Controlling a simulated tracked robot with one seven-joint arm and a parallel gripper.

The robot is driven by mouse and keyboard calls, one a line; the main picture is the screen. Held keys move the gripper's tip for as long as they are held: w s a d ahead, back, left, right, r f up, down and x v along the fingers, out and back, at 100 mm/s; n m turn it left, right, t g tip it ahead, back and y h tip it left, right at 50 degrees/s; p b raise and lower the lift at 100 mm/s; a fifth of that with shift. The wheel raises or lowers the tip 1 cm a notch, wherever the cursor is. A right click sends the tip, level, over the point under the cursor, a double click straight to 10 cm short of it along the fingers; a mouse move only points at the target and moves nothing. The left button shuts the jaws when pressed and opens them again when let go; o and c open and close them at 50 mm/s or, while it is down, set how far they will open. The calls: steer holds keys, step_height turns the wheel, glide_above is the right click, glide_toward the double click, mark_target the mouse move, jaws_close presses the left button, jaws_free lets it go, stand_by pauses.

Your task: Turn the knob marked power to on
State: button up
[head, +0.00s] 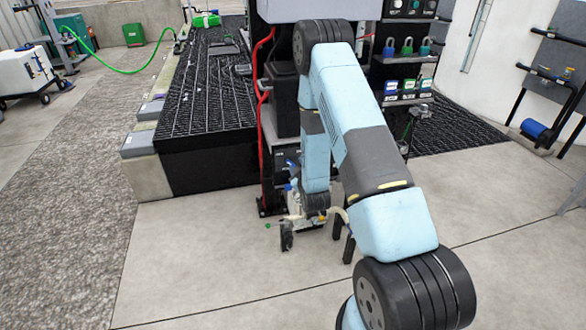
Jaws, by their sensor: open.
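My gripper (303,226) hangs low in front of a dark cabinet (283,120), at the lower middle of the head view. It is open, with nothing seen between its fingers. It is small in the picture, and parts of the cabinet show close behind it. I cannot make out a knob marked power. My arm covers much of the cabinet front, so the knob may be hidden or too small to tell.
A black grated platform (205,110) with a low side wall stands left of the cabinet. Shelves with padlocks and small boxes (408,88) stand at the right. A red hose (262,110) runs down the cabinet. The pale floor (220,260) in front is clear.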

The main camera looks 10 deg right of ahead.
steer(key=n+t, duration=0.1)
steer(key=t, duration=0.1)
glide_toward(290, 162)
steer(key=w+f, duration=0.1)
steer(key=w, duration=0.7)
steer(key=shift+w+d+f, duration=0.2)
steer(key=shift+w+d, duration=0.1)
steer(key=shift+c, duration=0.3)
jaws_close()
stand_by(0.4)
